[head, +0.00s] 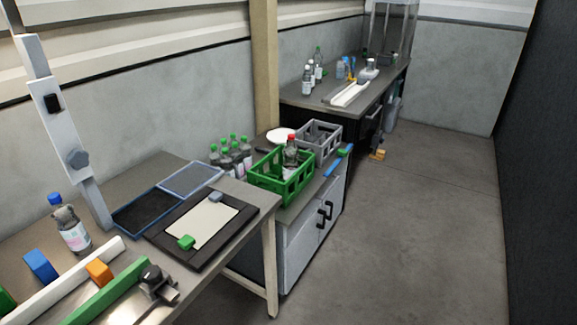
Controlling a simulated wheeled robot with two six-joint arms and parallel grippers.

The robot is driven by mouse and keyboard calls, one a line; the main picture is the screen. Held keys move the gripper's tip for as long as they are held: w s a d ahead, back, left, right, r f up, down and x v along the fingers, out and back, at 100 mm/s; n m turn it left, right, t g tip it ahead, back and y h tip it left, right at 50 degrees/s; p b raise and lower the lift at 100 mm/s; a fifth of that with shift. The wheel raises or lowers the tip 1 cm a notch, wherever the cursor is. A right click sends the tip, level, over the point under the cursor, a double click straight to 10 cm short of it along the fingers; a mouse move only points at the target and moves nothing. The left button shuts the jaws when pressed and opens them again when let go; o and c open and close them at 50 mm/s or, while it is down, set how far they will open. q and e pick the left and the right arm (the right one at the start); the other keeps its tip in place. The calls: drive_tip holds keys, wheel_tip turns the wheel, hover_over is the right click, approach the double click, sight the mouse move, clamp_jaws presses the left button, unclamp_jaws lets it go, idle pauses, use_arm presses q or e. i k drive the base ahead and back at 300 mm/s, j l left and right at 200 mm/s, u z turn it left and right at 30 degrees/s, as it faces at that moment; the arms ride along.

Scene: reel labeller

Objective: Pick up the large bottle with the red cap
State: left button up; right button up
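A bottle with a red cap (291,152) stands upright in the green crate (268,184) on the grey cabinet in the middle of the view. The crate's wall hides its lower part. On the far bench stands a smaller-looking bottle (308,80) with a pale or reddish cap, too small to tell. Neither of my grippers is in view.
A grey crate (322,137) stands behind the green one, and several green-capped bottles (232,157) stand to its left. A near bench holds a blue-capped bottle (74,232), a framed board (202,226) and coloured blocks. The floor (415,230) on the right is clear.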

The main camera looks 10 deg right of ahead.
sight(291, 153)
drive_tip(key=i+l, duration=0.2)
drive_tip(key=l, duration=0.2)
drive_tip(key=i+l, duration=0.25)
drive_tip(key=l, duration=0.15)
drive_tip(key=i+l, duration=0.2)
drive_tip(key=l, duration=0.25)
drive_tip(key=j+u, duration=0.05)
